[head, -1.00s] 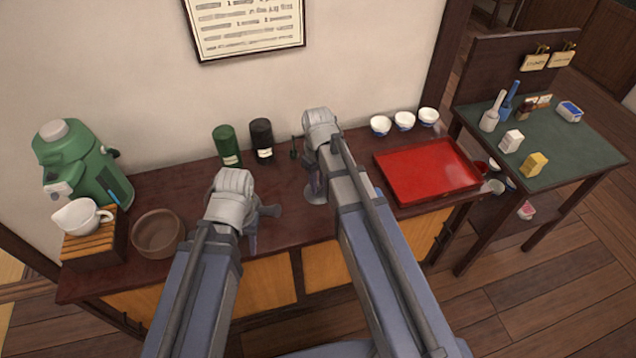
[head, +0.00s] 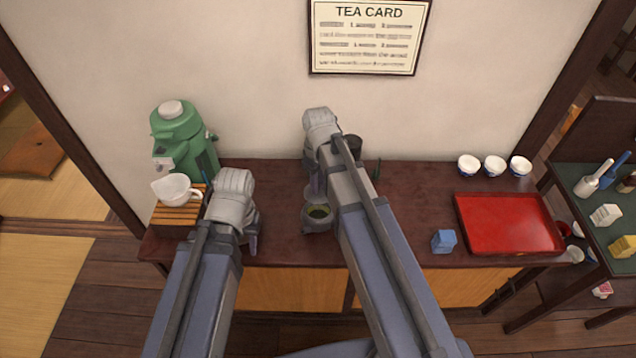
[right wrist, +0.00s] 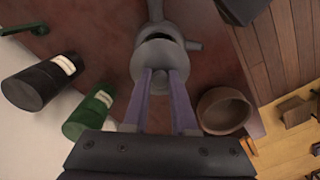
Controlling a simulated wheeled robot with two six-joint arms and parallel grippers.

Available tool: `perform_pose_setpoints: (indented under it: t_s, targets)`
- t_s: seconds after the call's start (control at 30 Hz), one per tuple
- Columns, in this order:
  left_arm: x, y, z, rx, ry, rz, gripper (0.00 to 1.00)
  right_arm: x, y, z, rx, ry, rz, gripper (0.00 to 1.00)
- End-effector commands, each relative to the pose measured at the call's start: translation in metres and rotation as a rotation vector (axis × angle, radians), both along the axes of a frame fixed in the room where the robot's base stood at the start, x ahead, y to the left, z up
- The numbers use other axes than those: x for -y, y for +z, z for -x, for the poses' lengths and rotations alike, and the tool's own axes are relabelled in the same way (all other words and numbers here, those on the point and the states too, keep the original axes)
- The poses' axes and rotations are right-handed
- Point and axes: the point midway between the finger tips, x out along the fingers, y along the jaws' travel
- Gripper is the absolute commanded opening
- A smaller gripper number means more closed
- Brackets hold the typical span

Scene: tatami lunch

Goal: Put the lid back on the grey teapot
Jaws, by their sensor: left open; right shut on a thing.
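The grey teapot (head: 317,226) stands on the dark counter, its open top showing green inside. It also shows in the right wrist view (right wrist: 165,28), with a spout and side handle. My right gripper (head: 314,183) is shut on the small grey lid (right wrist: 160,62). In the right wrist view the lid overlaps the teapot, leaving a dark strip of the opening visible. In the head view the lid appears just above and behind the opening, not seated. My left gripper (head: 252,243) is open and empty, left of the teapot; its fingers are partly hidden by its arm.
A brown bowl (right wrist: 222,111) and green (right wrist: 88,113) and black (right wrist: 38,84) canisters stand near the teapot. A green dispenser (head: 180,140) and white pitcher (head: 174,190) are at left.

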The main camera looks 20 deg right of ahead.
Motion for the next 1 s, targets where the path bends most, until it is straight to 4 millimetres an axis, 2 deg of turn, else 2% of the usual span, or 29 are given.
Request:
perform_pose_setpoints:
  t_s: [0.37, 0.8, 1.0]
  targets:
    - [0.000, -0.013, 0.000, 0.000, 0.000, 0.000, 0.44, 0.000, -0.013, 0.000, 0.000, -0.001, 0.000, 0.00]
    - [0.000, -0.054, 0.000, 0.000, 0.000, 0.000, 0.44, 0.000, -0.054, 0.000, 0.000, -0.001, 0.000, 0.00]
    - [0.000, -0.064, 0.000, 0.000, 0.000, 0.000, 0.44, 0.000, -0.064, 0.000, 0.000, -0.001, 0.000, 0.00]
